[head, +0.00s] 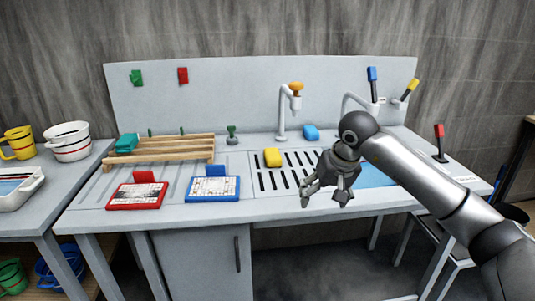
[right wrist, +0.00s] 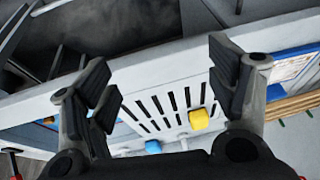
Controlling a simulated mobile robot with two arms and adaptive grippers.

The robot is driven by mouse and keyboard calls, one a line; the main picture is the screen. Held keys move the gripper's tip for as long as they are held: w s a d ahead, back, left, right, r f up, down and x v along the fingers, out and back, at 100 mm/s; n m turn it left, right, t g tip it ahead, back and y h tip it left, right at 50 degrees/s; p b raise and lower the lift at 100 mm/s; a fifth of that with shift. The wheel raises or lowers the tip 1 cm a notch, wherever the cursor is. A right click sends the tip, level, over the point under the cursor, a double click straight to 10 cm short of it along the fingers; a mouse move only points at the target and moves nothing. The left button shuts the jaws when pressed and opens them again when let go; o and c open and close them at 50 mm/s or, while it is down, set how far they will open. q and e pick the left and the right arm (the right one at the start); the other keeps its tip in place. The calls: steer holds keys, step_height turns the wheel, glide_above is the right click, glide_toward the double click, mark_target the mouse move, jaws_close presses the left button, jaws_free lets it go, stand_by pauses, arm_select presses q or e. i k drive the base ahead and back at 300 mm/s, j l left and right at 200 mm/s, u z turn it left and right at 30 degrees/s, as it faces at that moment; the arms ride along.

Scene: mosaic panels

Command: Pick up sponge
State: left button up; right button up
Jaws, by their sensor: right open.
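A yellow sponge-like block (head: 272,157) lies on the slotted drain area of the grey counter (head: 255,211). My right gripper (head: 325,198) is open and empty. In the head view it is to the right of and in front of the yellow block, apart from it, near the counter's front edge. My left gripper is out of view.
A wooden rack (head: 160,150) stands at the back left. Red (head: 136,196) and blue (head: 212,188) framed panels lie in front. A white tap (head: 281,115) rises behind the slots. A blue basin (head: 375,176) is partly behind my right arm.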

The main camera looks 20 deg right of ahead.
mark_target(273, 158)
steer(key=i, duration=1.2)
